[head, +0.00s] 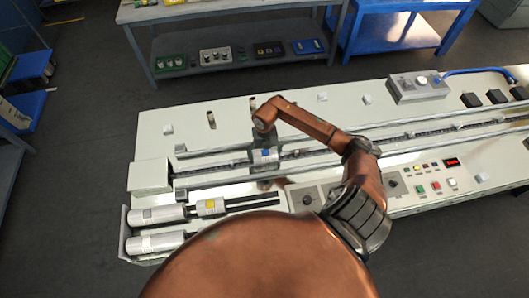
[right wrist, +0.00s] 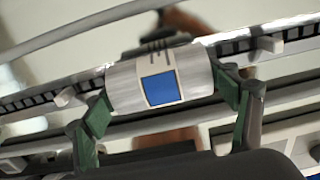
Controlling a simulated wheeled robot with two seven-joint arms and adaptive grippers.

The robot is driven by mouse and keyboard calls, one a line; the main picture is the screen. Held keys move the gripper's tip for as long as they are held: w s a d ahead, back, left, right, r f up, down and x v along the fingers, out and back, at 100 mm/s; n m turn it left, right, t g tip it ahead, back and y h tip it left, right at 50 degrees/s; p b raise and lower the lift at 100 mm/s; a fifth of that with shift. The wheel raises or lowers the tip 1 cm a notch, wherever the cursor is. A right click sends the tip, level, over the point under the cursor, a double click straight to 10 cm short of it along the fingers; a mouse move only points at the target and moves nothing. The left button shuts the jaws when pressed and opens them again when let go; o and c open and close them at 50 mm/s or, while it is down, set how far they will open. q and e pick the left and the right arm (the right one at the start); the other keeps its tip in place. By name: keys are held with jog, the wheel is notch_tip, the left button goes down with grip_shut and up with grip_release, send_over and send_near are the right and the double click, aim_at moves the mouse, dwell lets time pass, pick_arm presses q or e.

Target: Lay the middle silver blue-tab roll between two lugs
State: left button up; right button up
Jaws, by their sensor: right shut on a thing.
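The silver roll with the blue tab (head: 266,155) is over the left part of the infeed chain (head: 400,136) in the head view. In the right wrist view the same roll (right wrist: 190,77) lies crosswise in the picture, its blue tab facing the camera. My right gripper (right wrist: 166,84) is shut on it, with one green finger at each end. In the right wrist view a pale lug (right wrist: 66,97) stands left of the roll and another lug (right wrist: 269,43) right of it. I cannot tell whether the roll touches the chain. My left gripper is out of view.
Two silver cylinders (head: 157,215) (head: 155,243) lie at the machine's front left. A yellow-labelled piece (head: 210,207) sits beside the upper one. Rails (head: 200,192) run along the chain. A button panel (head: 430,180) is at the right, and a grey control box (head: 416,87) behind.

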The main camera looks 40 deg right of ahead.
aim_at(265, 152)
jog(key=shift+f+b, duration=0.45)
jog(key=shift+f, duration=0.3)
dwell(0.4)
jog(key=o, duration=1.5)
jog(key=shift+o, duration=0.2)
notch_tip(265, 152, up, 12)
jog(key=shift+r, duration=0.1)
